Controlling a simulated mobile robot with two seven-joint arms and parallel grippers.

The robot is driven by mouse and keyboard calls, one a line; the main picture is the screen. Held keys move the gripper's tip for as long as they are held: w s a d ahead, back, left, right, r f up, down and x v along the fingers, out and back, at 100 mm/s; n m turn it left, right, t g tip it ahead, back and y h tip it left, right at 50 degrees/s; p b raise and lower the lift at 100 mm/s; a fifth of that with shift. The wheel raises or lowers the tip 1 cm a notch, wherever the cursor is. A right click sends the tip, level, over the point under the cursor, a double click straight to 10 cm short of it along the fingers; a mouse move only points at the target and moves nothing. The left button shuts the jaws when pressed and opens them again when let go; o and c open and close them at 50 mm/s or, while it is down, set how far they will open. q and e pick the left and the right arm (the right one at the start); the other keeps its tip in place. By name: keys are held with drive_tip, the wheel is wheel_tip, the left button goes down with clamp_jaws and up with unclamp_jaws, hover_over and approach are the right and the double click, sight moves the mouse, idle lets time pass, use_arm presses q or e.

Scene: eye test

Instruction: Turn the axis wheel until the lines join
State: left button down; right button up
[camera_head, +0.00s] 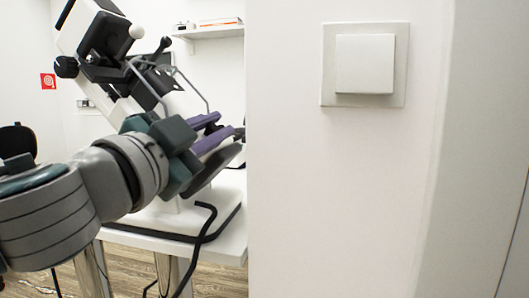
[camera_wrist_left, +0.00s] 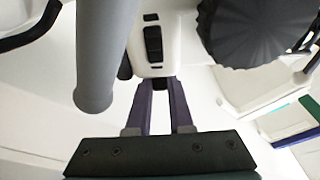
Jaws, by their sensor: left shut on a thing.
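A white and black eye-test instrument (camera_head: 125,60) stands on the table at the left of the head view, partly behind my left arm. A black round knob (camera_head: 66,67) is on its side. In the left wrist view a large ribbed black knob (camera_wrist_left: 245,30) is at the upper right, apart from my fingers. My left gripper (camera_head: 226,128) reaches to the instrument's near side. Its purple fingers, also in the left wrist view (camera_wrist_left: 160,86), are shut on a small dark part below a white housing (camera_wrist_left: 152,62). I cannot tell whether this part is the axis wheel. No lines are visible.
A white wall with a light switch (camera_head: 365,64) fills the right of the head view, close beside my left gripper. The white table (camera_head: 232,236) has a black cable (camera_head: 205,215) over its edge. A grey cylinder (camera_wrist_left: 95,60) is left of my fingers. A dark chair (camera_head: 17,143) is at far left.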

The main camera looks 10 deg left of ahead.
idle(0.3)
use_arm(q)
drive_tip(key=c, duration=0.8)
unclamp_jaws()
drive_tip(key=shift+s, duration=0.1)
drive_tip(key=v, duration=1)
